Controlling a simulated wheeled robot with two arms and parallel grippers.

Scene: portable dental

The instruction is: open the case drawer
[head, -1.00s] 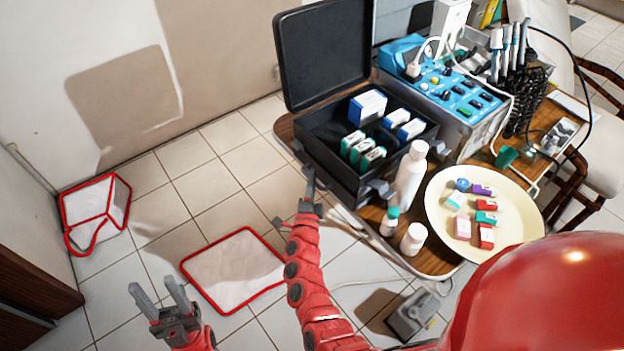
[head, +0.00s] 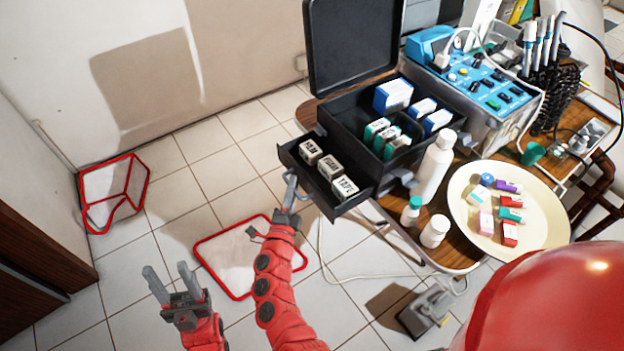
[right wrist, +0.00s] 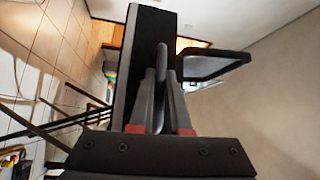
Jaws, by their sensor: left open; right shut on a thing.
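The black case (head: 345,118) stands on the wooden table with its lid (head: 352,45) raised. Its drawer (head: 308,178) is pulled out from the case's front and holds several small white labelled boxes (head: 328,166). My right gripper (head: 290,188) is at the drawer's front. In the right wrist view, my right gripper (right wrist: 160,100) is shut on the drawer handle (right wrist: 161,58), a grey loop between its fingers. The dark drawer front (right wrist: 140,65) is just beyond them. My left gripper (head: 172,285) is open and empty, low at the left, away from the case.
A white bottle (head: 434,165) and two smaller bottles stand right of the drawer. A cream plate (head: 545,210) holds several small boxes. A blue-topped unit (head: 475,80) stands behind. Red-edged white pieces (head: 228,262) are on the floor at left.

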